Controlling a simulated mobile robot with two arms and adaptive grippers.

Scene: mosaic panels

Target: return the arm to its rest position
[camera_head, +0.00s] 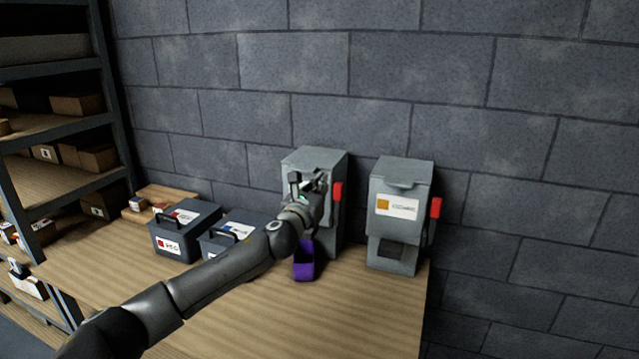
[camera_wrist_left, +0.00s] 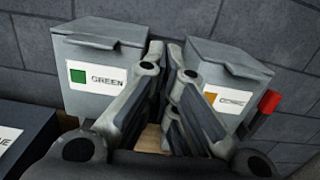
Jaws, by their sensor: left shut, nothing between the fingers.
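My left arm reaches in from the lower left over the wooden table (camera_head: 290,325) in the head view. My left gripper (camera_head: 310,180) is in front of the left grey dispenser (camera_head: 330,160), near its upper front, and hides much of it. In the left wrist view the gripper (camera_wrist_left: 168,120) is shut and empty, with its fingers together between the dispenser labelled GREEN (camera_wrist_left: 95,80) and the second dispenser (camera_wrist_left: 225,70). Whether the gripper touches the left dispenser cannot be told. My right gripper is not in view.
A purple container (camera_head: 305,265) stands below the left dispenser, close under my wrist. The right dispenser (camera_head: 400,180) has a red lever (camera_head: 436,208). Two dark labelled boxes (camera_head: 185,225) (camera_head: 235,230) stand left. A shelf (camera_head: 60,130) is at far left. The table's front is clear.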

